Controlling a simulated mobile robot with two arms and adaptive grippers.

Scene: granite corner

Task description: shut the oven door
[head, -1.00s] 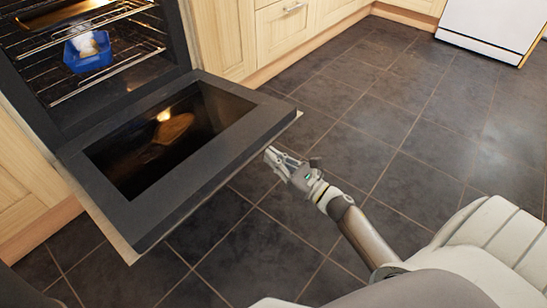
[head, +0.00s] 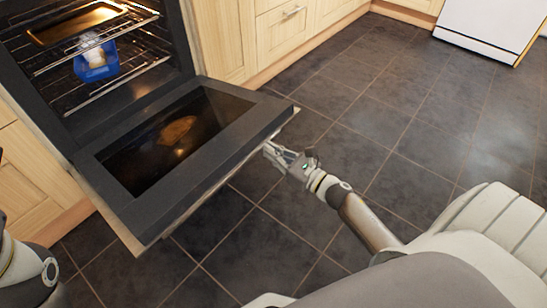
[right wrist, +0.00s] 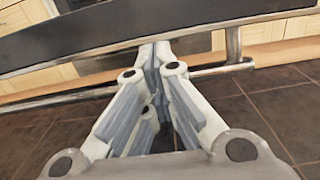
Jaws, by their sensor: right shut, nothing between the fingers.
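The oven door (head: 166,212) is hinged down and open, tilted a little up from level, with its dark glass (head: 215,108) facing up. The oven (head: 110,98) is open behind it. In the right wrist view the door (right wrist: 110,30) crosses the top, with its metal handle bar (right wrist: 60,65) running along it. My right gripper (head: 268,150) is shut and empty at the door's outer edge, near its right corner. My left gripper is out of view; part of my left arm shows at lower left.
Inside the oven, a blue container (head: 95,62) with something pale in it stands on a wire rack (head: 120,80), and a tray (head: 75,22) sits above. Wooden cabinets (head: 220,40) flank the oven. The dark tiled floor (head: 400,120) to the right is clear.

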